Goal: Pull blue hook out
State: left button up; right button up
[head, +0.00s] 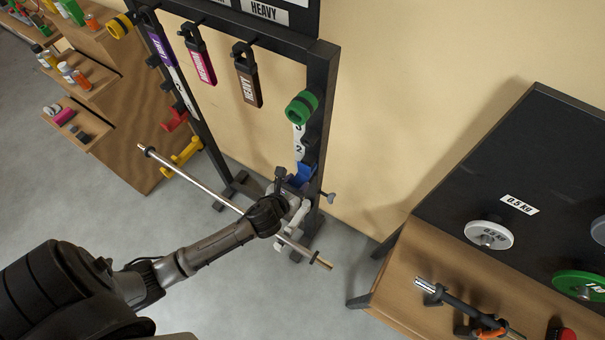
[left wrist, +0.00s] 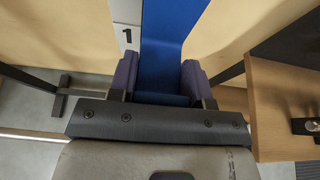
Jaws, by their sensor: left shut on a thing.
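The blue hook (head: 304,171) is on the lower part of the rack's right post, just below the plate numbered 2. My left gripper (head: 291,183) reaches it from the front and partly hides it. In the left wrist view the blue hook (left wrist: 168,45) stands upright between the two purple-padded fingers, one on each side. The left gripper (left wrist: 160,83) is shut on it. The hook's lower end is hidden behind the gripper body. My right gripper is in neither view.
A silver barbell (head: 200,188) crosses low, passing near my left wrist. A green hook (head: 302,106) sits higher on the right post (head: 320,95). Red (head: 174,120) and yellow (head: 184,157) hooks are on the left post. A table with weights (head: 488,235) stands right.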

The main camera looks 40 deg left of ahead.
pick_arm(q)
jog(key=shift+r, duration=0.1)
jog(key=shift+s, duration=0.2)
jog(key=shift+s+d+p, duration=0.1)
jog(key=shift+s+p, duration=0.15)
jog(key=shift+p, duration=0.1)
jog(key=shift+s, duration=0.1)
jog(key=shift+s, duration=0.2)
jog(key=s+d+p, duration=0.1)
jog(key=s, duration=0.9)
jog(key=shift+s+d+f, duration=0.25)
jog(key=shift+d+f, duration=0.1)
jog(key=shift+f, duration=0.1)
dwell(1.1)
